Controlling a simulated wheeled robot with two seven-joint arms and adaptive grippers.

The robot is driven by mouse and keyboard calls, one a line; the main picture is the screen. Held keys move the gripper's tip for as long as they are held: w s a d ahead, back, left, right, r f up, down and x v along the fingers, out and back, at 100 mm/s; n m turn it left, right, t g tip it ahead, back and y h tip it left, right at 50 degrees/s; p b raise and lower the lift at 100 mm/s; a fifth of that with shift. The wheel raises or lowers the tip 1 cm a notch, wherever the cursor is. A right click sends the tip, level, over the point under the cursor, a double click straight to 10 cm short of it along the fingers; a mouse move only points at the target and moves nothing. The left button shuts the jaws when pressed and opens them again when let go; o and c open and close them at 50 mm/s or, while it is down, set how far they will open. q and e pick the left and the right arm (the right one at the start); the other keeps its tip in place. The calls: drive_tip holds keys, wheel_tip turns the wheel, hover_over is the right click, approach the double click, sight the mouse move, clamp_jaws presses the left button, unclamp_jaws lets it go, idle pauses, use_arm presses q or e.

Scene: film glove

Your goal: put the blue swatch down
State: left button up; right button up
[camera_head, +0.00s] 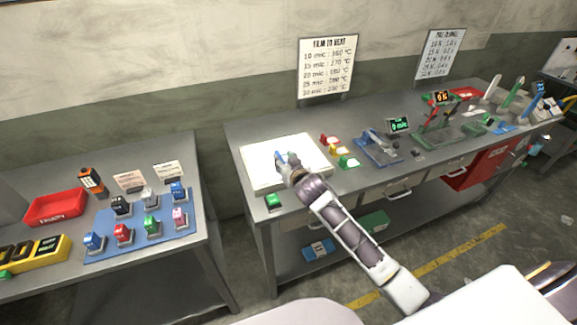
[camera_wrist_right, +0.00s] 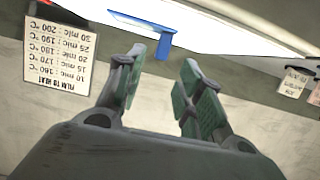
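The blue swatch (camera_wrist_right: 150,27) shows in the wrist view as a flat blue piece with a short upright part, against a bright white surface beyond my fingertips. In the head view a small blue piece (camera_head: 281,157) shows at the tip of my right gripper (camera_head: 287,163), over the white pad (camera_head: 262,181) on the middle table. My right gripper (camera_wrist_right: 163,62) has its two green-padded fingers apart, with nothing visible between them. Whether the swatch touches the pad is hard to tell. My left gripper is out of view.
Red, yellow and green blocks (camera_head: 333,149) stand right of the pad, then a blue device (camera_head: 378,149). The left table holds a blue mat (camera_head: 137,220) with several coloured swatches and a red tray (camera_head: 56,206).

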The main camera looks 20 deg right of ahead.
drive_tip(key=shift+v, duration=2.05)
drive_tip(key=shift+s, duration=0.1)
drive_tip(key=s+f+n+g, duration=0.1)
drive_tip(key=s+f+g, duration=0.3)
drive_tip(key=s, duration=0.6)
drive_tip(key=s+f+g, duration=0.3)
drive_tip(key=s+f, duration=0.2)
drive_tip(key=s, duration=0.5)
drive_tip(key=s+f+n+g, duration=0.1)
drive_tip(key=s+f+g, duration=0.3)
drive_tip(key=s, duration=0.6)
drive_tip(key=s+f+g, duration=0.1)
drive_tip(key=s+f, duration=0.2)
drive_tip(key=f, duration=3)
drive_tip(key=s+d+f, duration=0.2)
drive_tip(key=s+f, duration=0.8)
drive_tip(key=s, duration=0.1)
drive_tip(key=s+d+f+g, duration=0.1)
drive_tip(key=s+d+f, duration=0.1)
drive_tip(key=s+f, duration=0.8)
drive_tip(key=shift+s+d+g+h, duration=0.3)
drive_tip(key=shift+s+d, duration=0.1)
drive_tip(key=shift+s, duration=0.25)
